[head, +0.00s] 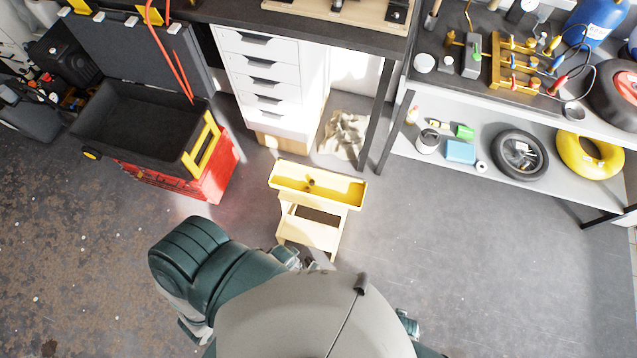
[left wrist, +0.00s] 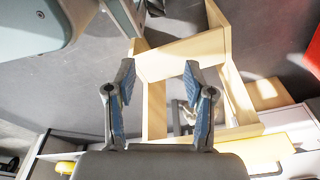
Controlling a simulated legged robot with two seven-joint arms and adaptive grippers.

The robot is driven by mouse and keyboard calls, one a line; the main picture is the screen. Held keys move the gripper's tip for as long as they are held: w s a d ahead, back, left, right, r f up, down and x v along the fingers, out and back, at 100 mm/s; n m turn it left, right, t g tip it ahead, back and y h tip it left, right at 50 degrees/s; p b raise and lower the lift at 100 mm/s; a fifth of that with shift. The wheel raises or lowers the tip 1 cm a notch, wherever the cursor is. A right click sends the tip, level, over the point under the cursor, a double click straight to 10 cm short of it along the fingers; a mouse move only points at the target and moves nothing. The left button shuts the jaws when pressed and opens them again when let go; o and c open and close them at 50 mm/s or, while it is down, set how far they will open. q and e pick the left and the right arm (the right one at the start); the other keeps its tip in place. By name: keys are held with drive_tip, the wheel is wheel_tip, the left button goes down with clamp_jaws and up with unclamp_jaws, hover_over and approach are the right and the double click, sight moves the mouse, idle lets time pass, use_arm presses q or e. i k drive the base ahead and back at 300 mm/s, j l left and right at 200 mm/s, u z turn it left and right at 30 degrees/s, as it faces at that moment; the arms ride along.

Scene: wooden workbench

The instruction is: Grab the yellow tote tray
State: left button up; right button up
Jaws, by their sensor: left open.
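The yellow tote tray (head: 340,190) is a shallow, open-topped tray resting on a small pale wooden stool (head: 308,233) in the middle of the floor. A small dark spot shows inside it. My left gripper (head: 302,260) is at the stool's near side, below the tray in the picture and apart from it, partly hidden by my arm. In the left wrist view my left gripper (left wrist: 160,85) is open and empty, its blue-padded fingers in front of the stool frame (left wrist: 183,54). A pale yellow strip behind the gripper, likely the tray (left wrist: 265,152), is partly hidden. My right gripper is out of view.
A red and black toolbox (head: 200,185) stands open to the left. White drawers (head: 265,75) and a dark workbench (head: 225,12) stand behind the tray. A shelf (head: 400,145) with a tire (head: 519,153) and a yellow ring (head: 590,158) is at right. Floor right of the stool is clear.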

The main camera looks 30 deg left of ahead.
sight(329, 187)
drive_tip(key=k+u, duration=0.15)
drive_tip(key=u, duration=0.8)
